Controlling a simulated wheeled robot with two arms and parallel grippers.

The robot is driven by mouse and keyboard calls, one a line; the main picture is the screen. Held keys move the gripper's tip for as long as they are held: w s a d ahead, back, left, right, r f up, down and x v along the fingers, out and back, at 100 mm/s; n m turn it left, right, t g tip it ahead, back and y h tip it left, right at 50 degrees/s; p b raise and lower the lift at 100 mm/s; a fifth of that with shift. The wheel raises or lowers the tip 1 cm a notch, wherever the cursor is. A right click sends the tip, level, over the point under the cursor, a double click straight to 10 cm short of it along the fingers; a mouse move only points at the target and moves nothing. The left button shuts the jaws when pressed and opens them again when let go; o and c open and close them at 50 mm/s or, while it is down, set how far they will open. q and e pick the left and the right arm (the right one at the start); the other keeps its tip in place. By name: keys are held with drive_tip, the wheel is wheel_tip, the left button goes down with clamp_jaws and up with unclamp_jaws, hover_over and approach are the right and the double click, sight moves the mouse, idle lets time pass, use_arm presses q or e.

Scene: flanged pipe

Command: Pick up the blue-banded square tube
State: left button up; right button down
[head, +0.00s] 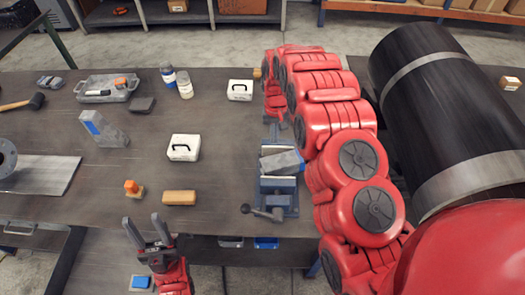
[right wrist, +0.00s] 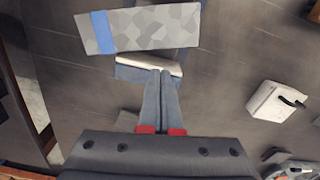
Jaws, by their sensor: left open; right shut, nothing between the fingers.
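A grey square tube with a blue band (right wrist: 150,28) lies across the top of the right wrist view. In the head view a grey tube (head: 284,162) rests slightly tilted on the blue vise (head: 283,187); it appears to be the same one. My right gripper (right wrist: 160,72) is shut and empty, its fingertips just short of the tube, over a pale vise jaw (right wrist: 150,66). In the head view the right gripper (head: 273,132) is behind the vise, partly hidden by its arm. My left gripper (head: 148,232) is open and empty at the table's front edge, away from the tube.
A grey block with a blue patch (head: 108,130) stands at left. White boxes (head: 184,148) (head: 240,90), an orange-brown block (head: 179,197), bottles (head: 185,84) and a tray (head: 107,88) are on the table. A large black cylinder (head: 445,110) fills the right side.

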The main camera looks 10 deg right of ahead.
sight(273, 153)
drive_tip(key=f, duration=0.9)
drive_tip(key=shift+s+a, duration=0.15)
drive_tip(key=shift+s, duration=0.1)
drive_tip(key=shift+f, duration=0.55)
